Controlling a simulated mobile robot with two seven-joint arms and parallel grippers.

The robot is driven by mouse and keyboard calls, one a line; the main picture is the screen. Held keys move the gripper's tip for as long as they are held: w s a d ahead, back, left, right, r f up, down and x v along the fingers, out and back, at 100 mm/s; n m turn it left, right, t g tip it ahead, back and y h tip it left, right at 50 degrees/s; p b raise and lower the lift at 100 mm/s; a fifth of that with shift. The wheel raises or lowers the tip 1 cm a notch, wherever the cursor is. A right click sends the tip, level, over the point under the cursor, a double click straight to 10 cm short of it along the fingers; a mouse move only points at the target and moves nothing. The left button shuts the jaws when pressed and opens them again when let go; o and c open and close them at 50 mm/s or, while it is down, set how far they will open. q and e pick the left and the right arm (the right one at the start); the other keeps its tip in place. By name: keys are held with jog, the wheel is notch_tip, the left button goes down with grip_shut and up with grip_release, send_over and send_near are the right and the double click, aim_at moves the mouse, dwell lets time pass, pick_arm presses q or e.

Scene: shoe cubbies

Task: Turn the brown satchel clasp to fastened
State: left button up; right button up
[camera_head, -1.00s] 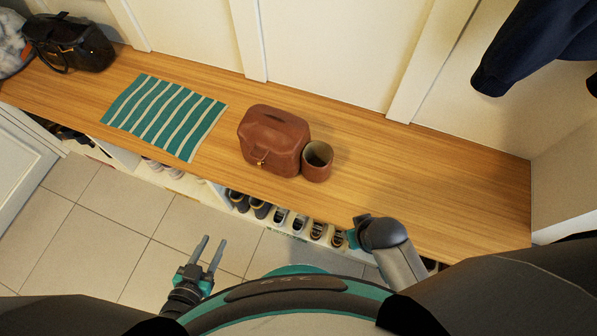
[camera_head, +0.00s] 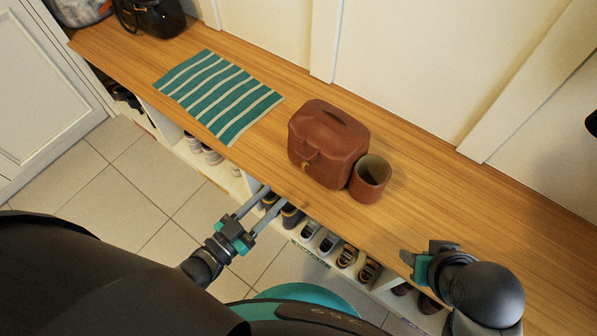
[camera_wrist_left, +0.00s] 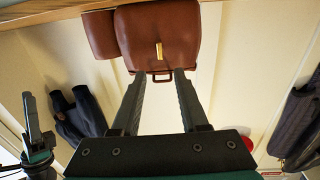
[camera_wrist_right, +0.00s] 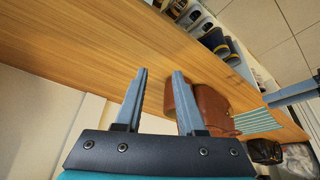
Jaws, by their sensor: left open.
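The brown satchel (camera_head: 328,137) stands upright on the wooden bench, its front facing my side. Its small brass clasp (camera_head: 306,166) is low on the front; in the left wrist view the clasp (camera_wrist_left: 159,51) is a narrow upright bar. I cannot tell whether it counts as fastened. My left gripper (camera_head: 274,198) is open and empty, in front of the bench edge and pointing toward the satchel, apart from it. In the left wrist view the satchel (camera_wrist_left: 185,30) appears upside down beyond the fingers. My right gripper (camera_wrist_right: 160,72) is open and empty, near the bench's front edge at right.
A brown cylindrical cup (camera_head: 369,180) stands against the satchel's right side. A green striped mat (camera_head: 219,95) lies to the left, with a black bag (camera_head: 150,14) behind. Shoes (camera_head: 328,243) fill the cubbies below the bench (camera_head: 480,205). The bench right of the cup is clear.

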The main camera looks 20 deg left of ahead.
aim_at(303, 167)
pick_arm(q)
jog(key=b+x, duration=0.1)
jog(key=x, duration=0.6)
jog(key=shift+b, duration=0.35)
jog(key=shift+b+x, duration=0.4)
jog(key=shift+x, duration=0.95)
pick_arm(e)
jog(key=w+a+t+y, duration=0.2)
jog(key=w+a+t, duration=0.2)
jog(key=a, duration=0.1)
jog(key=shift+w+n, duration=0.2)
jog(key=shift+n, duration=0.1)
jog(key=shift+a, duration=0.1)
pick_arm(q)
jog(key=shift+f, duration=0.1)
grip_shut()
